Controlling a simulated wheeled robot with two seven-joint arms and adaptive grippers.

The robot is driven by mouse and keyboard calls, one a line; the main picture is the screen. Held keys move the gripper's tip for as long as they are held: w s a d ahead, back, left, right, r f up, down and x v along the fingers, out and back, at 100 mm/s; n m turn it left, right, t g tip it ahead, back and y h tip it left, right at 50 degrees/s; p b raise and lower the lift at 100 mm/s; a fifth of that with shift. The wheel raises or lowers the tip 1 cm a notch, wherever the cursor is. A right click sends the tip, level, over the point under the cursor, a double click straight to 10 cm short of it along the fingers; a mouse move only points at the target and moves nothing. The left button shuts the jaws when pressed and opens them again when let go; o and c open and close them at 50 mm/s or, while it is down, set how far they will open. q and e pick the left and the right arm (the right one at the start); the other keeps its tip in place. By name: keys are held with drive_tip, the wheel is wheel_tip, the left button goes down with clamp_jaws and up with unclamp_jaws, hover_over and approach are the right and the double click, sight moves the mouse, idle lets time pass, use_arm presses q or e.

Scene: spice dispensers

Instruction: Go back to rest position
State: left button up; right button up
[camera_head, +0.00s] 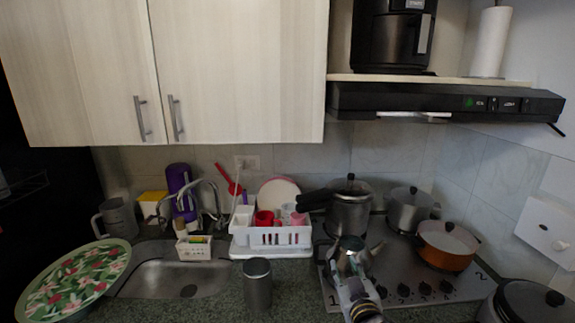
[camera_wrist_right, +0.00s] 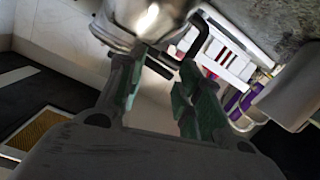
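My right gripper (camera_head: 352,283) comes in from the bottom of the head view, in front of a shiny metal kettle (camera_head: 350,254) on the stove. In the right wrist view my gripper (camera_wrist_right: 163,62) has its two green-grey fingers spread, with a clear gap between them. A shiny rounded metal body (camera_wrist_right: 150,15) shows just beyond the fingertips; I cannot tell whether a finger touches it. My left gripper is in neither view.
A grey canister (camera_head: 258,285) stands on the counter, left of my arm. The stove (camera_head: 400,302) bears pots and an orange pan (camera_head: 447,245). A white dish rack (camera_head: 270,240), the sink (camera_head: 170,280) and a floral tray (camera_head: 75,280) lie leftward. Cupboards (camera_head: 230,70) and a hood (camera_head: 440,102) hang above.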

drive_tip(key=s+d+f+m+g, duration=0.1)
drive_tip(key=s+d+f+g, duration=0.2)
drive_tip(key=s+f+g, duration=0.55)
drive_tip(key=s+d+f+g, duration=0.4)
drive_tip(key=s+f, duration=0.8)
drive_tip(key=s, duration=0.4)
wheel_tip(320, 180, down, 33)
drive_tip(key=s+g, duration=0.1)
drive_tip(key=s, duration=0.2)
drive_tip(key=s+d+f, duration=0.2)
drive_tip(key=s+f, duration=0.8)
drive_tip(key=s, duration=0.1)
drive_tip(key=s+d+f+g, duration=0.1)
drive_tip(key=s+d+f, duration=0.1)
drive_tip(key=s+f, duration=0.7)
drive_tip(key=shift+s+f+h, duration=0.3)
drive_tip(key=shift+s+f, duration=0.05)
drive_tip(key=shift+s, duration=0.55)
drive_tip(key=shift+g, duration=0.25)
